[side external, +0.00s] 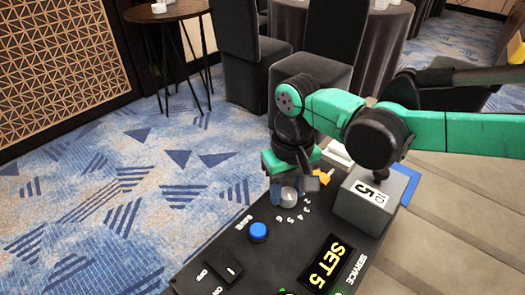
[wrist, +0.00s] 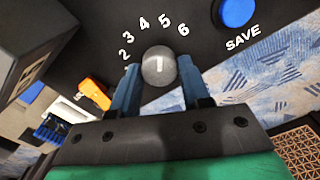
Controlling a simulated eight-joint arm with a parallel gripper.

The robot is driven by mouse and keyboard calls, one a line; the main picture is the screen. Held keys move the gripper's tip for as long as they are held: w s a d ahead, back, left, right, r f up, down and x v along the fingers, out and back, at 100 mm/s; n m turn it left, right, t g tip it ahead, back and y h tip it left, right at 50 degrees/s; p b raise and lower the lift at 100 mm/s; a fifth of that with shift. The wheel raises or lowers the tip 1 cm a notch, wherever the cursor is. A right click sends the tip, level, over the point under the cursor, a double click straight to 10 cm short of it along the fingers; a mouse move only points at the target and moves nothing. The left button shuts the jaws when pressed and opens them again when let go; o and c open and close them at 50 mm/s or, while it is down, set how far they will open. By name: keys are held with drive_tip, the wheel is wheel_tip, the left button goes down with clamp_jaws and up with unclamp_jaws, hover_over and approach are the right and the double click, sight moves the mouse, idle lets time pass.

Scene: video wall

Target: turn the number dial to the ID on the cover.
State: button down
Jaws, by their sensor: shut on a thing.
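The number dial (wrist: 159,66) is a round grey knob with a short white mark, on a black panel (side external: 300,237). White numerals 2 to 6 arc above it in the wrist view. The mark points roughly between 4 and 5; the exact number is hard to tell. My gripper (wrist: 172,72) has its blue fingers on either side of the dial, shut on it. The side view also shows my gripper (side external: 292,188) at the dial (side external: 289,198), partly covering it. The grey box cover (side external: 363,200) carries a white label reading ID 5. The display (side external: 325,262) reads SET 5.
A blue SAVE button (side external: 258,232) sits near the dial, with an ON/OFF switch (side external: 222,266) further left. An orange part (wrist: 95,93) lies beside the left finger in the wrist view. Chairs and tables stand behind, on blue patterned carpet.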

sight(288, 192)
drive_tip(key=shift+m, duration=0.5)
drive_tip(key=shift+c, duration=2.1)
unclamp_jaws()
drive_tip(key=shift+r, duration=0.1)
drive_tip(key=shift+r, duration=2.75)
